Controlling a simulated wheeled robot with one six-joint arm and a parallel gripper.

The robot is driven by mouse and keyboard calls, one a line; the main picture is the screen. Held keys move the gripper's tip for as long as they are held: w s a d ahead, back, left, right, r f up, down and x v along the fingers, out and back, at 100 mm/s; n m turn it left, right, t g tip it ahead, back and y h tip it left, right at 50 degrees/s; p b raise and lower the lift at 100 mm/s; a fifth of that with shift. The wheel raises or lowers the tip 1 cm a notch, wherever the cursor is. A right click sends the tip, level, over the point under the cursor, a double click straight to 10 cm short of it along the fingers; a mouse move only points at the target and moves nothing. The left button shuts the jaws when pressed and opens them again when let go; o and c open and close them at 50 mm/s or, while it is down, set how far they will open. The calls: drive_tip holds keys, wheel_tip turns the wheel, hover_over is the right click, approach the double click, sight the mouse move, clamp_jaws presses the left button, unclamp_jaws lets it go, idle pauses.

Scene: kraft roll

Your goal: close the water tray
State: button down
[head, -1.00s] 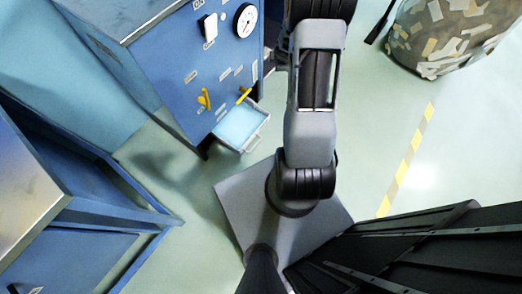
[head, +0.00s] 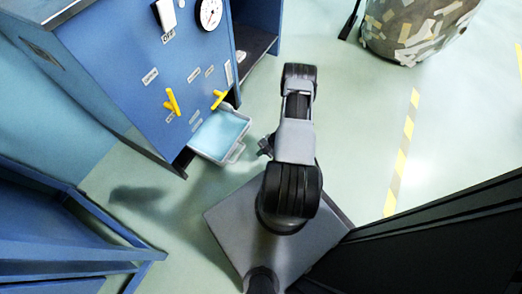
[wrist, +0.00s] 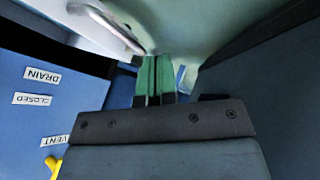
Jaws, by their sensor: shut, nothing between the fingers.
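The water tray (head: 220,134) is a shallow pale-blue tray with a light rim, sticking out of the lower front of the blue cabinet (head: 130,75). Its handle is on the outer edge, and a pale curved bar that looks like this handle (wrist: 112,27) shows at upper left in the wrist view. My gripper (wrist: 153,78), with green fingertips, is shut and empty. The fingertips are close to the bar; I cannot tell whether they touch it. In the head view the gripper (head: 265,146) is small and dark, just right of the tray, partly hidden by my arm.
Two yellow valve handles (head: 172,102) and a round gauge (head: 209,13) are on the cabinet front above the tray. A blue frame (head: 70,235) stands at lower left. A patterned bin (head: 410,30) is at upper right.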

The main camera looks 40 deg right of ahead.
drive_tip(key=w+a+f+b, duration=0.3)
drive_tip(key=w+a+f, duration=0.1)
drive_tip(key=w+a, duration=0.1)
drive_tip(key=shift+w+a, duration=0.15)
idle(0.3)
